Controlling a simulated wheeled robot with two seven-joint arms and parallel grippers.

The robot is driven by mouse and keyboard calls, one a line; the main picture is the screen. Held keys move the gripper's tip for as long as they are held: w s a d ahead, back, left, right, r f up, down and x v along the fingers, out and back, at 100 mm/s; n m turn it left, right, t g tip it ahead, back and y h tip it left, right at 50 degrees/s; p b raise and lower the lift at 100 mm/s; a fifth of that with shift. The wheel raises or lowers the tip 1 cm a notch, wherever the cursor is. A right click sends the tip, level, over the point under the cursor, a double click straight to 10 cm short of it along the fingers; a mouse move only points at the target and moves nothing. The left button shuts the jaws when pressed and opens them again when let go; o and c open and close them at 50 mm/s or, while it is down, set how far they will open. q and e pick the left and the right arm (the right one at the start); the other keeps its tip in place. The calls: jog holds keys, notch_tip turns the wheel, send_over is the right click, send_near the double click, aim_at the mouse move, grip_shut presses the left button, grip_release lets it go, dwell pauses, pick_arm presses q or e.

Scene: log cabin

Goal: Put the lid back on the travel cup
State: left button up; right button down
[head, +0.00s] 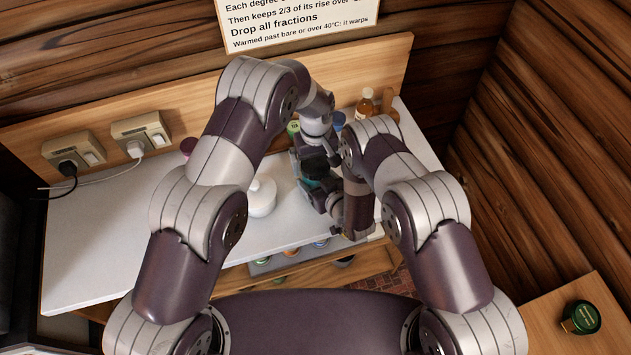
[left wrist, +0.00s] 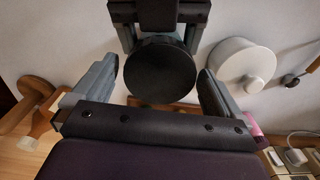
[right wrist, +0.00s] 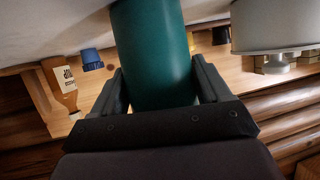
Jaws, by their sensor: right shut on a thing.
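The travel cup is a teal-green cylinder, large in the right wrist view (right wrist: 155,50) and a small patch in the head view (head: 312,184). My right gripper (right wrist: 163,92) is shut on its side. A round black disc (left wrist: 160,72), which looks like the lid, is in the left wrist view, in line with the cup below it. Whether it is fully seated I cannot tell. My left gripper (left wrist: 160,88) is open above, one finger on each side of the disc, with narrow gaps showing. In the head view the left gripper (head: 314,165) partly hides the cup.
A white lidded pot (head: 262,196) stands on the white counter (head: 110,235), left of the cup. A brown bottle (head: 364,104) and a blue-capped jar (head: 338,120) stand behind. Sockets (head: 140,132) with cables are at the back left. The left counter is mostly clear.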

pick_arm(q)
jog(key=c, duration=0.9)
jog(key=shift+m, duration=0.9)
jog(key=shift+c, duration=0.2)
jog(key=o, duration=1.1)
jog(key=shift+r, duration=0.15)
notch_tip(320, 180, up, 12)
jog(key=shift+f, duration=0.1)
